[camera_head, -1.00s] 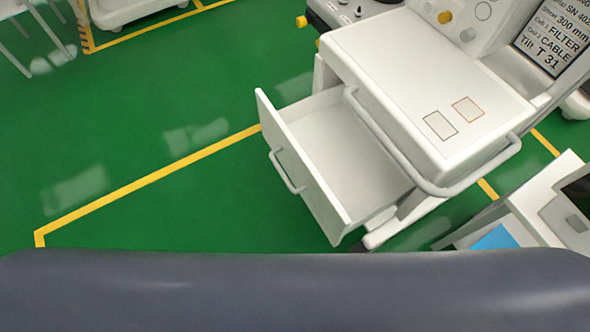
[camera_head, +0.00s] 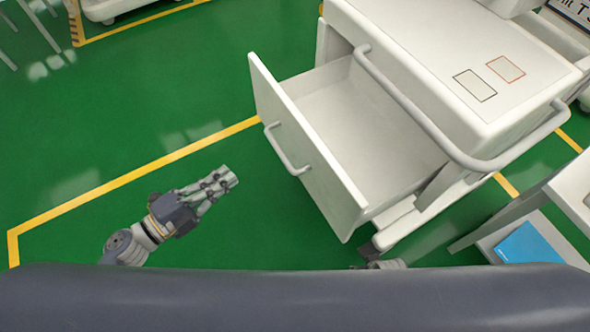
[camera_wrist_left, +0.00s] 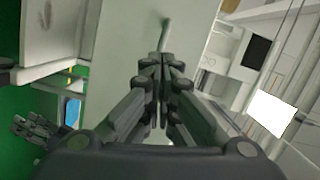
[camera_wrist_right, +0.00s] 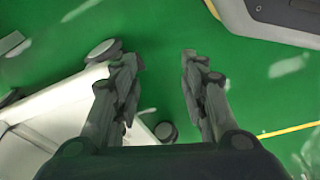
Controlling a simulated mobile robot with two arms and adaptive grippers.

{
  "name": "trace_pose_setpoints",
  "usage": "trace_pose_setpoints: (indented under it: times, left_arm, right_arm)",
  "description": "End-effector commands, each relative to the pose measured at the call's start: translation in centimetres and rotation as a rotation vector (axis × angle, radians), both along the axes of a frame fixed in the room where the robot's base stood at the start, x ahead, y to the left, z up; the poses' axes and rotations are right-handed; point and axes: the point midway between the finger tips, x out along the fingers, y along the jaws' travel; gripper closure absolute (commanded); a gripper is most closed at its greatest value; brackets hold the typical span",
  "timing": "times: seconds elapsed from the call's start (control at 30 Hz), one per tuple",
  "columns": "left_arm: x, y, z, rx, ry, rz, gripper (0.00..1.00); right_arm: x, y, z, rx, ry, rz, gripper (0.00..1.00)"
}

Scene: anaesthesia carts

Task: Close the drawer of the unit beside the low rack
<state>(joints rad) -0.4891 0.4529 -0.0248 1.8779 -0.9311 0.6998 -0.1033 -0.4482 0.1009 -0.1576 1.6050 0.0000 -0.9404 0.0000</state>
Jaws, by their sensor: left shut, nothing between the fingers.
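The white unit (camera_head: 440,50) has its drawer (camera_head: 375,135) pulled well out towards the left of the head view. The drawer is empty, and its front has a grey bar handle (camera_head: 285,150). My left gripper (camera_head: 230,180) is shut and empty, left of the drawer front and apart from it. In the left wrist view, its closed fingers (camera_wrist_left: 162,62) point at a pale panel with a thin bar, likely the drawer front and handle. My right gripper (camera_wrist_right: 163,62) is open and empty over the floor; only a small part of it shows at the bottom of the head view.
A low white rack (camera_head: 570,195) with a blue item (camera_head: 528,245) stands at the lower right, beside the unit. A grey rail (camera_head: 430,135) runs around the unit's top. The green floor left of the drawer is clear, marked with yellow lines.

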Motion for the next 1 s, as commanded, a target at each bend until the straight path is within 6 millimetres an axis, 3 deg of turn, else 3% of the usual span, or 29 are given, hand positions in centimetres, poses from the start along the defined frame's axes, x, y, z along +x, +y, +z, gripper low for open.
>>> trace_pose_setpoints:
  times: [0.1,0.3,0.47,0.8,1.0]
  left_arm:
    - [-2.3,-2.3,1.7,0.077,-0.122,-0.138,1.00]
    - [-3.7,-3.9,3.1,0.126,-0.191,-0.218,1.00]
    - [-2.7,-5.6,3.4,0.121,-0.194,-0.219,1.00]
    - [1.0,-11.8,3.4,0.119,-0.192,-0.215,1.00]
    - [2.5,-14.5,3.3,0.119,-0.191,-0.214,1.00]
  right_arm:
    - [0.8,0.1,0.4,0.002,-0.012,-0.002,0.60]
    - [1.2,0.1,1.3,0.001,-0.014,-0.003,0.60]
    - [1.1,0.1,1.2,0.001,-0.013,-0.003,0.60]
    - [0.6,0.0,0.0,0.000,-0.006,-0.001,0.60]
    - [0.4,0.0,-0.3,0.000,-0.005,-0.001,0.60]
